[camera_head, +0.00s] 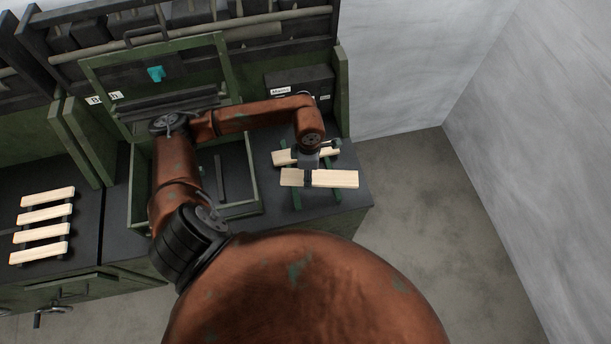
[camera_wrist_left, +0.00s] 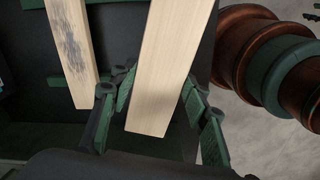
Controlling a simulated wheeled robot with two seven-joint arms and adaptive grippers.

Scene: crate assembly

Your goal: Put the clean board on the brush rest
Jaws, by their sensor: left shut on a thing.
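My left gripper (camera_head: 307,177) is shut on a pale, clean board (camera_head: 338,179) at the right end of the workbench. In the left wrist view the clean board (camera_wrist_left: 168,65) lies between the fingers (camera_wrist_left: 160,82), with no marks on the face I see. A second board (camera_head: 281,158) is just behind it, partly hidden by the gripper. In the left wrist view this board (camera_wrist_left: 70,45) has dark grey smudges and stands apart from the held one. Green rails (camera_head: 295,198) show under the boards. I cannot tell whether the held board touches them. My right gripper is not in view.
Several pale boards (camera_head: 42,214) lie in a row on dark supports at the far left. A green-framed tray (camera_head: 256,180) is left of the gripper, partly behind my arm. A dark labelled box (camera_head: 300,82) stands behind. A grey wall (camera_head: 540,130) is at the right.

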